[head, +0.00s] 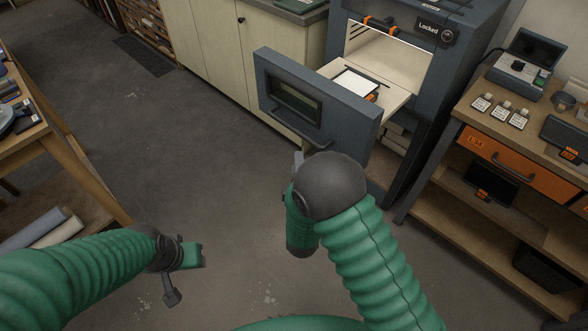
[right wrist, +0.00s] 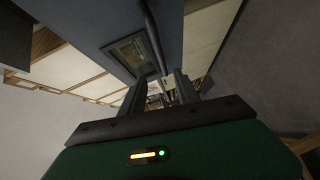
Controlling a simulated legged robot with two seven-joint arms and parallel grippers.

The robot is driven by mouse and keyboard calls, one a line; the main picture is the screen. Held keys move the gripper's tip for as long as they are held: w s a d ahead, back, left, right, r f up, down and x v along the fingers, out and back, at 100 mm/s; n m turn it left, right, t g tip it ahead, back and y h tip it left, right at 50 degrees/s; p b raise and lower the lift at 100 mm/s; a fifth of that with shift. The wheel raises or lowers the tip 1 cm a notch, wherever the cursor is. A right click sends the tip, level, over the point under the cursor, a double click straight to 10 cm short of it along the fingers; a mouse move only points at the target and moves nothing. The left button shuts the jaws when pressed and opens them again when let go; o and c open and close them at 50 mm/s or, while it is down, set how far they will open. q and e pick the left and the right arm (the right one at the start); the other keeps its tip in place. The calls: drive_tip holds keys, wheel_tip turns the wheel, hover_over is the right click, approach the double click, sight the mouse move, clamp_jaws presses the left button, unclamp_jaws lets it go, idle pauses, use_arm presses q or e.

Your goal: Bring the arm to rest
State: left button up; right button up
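My right arm reaches forward in the head view, and its dark rounded joint hides most of the right gripper (head: 297,162). In the right wrist view two dark fingers (right wrist: 161,92) stand apart with a gap between them and nothing visibly held. The fingers point toward the open oven door (right wrist: 145,50) and its bar handle; whether they touch it I cannot tell. My left arm is low at the left of the head view, above the floor. Its end (head: 180,270) is small and seen from an angle that does not show the finger gap.
The blue-grey oven (head: 460,35) has its door (head: 320,95) open and a shelf (head: 398,98) out, with a white sheet (head: 355,83) on it. A wooden bench with an orange drawer (head: 515,160) is at right. A table (head: 40,125) is at left. Floor between is clear.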

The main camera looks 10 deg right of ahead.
drive_tip(key=s+d+m+g, duration=0.3)
drive_tip(key=s+m+g, duration=0.1)
drive_tip(key=s, duration=0.4)
drive_tip(key=s+d+m+g+y, duration=0.1)
drive_tip(key=s+d+m+g, duration=0.3)
drive_tip(key=s+m+g, duration=0.1)
drive_tip(key=s+d+m+g, duration=0.3)
drive_tip(key=s+m, duration=0.3)
drive_tip(key=s, duration=0.4)
drive_tip(key=shift+s+d+r+g+y, duration=0.15)
drive_tip(key=shift+s+r+g+y, duration=0.2)
drive_tip(key=shift+g, duration=0.55)
drive_tip(key=shift+f, duration=0.1)
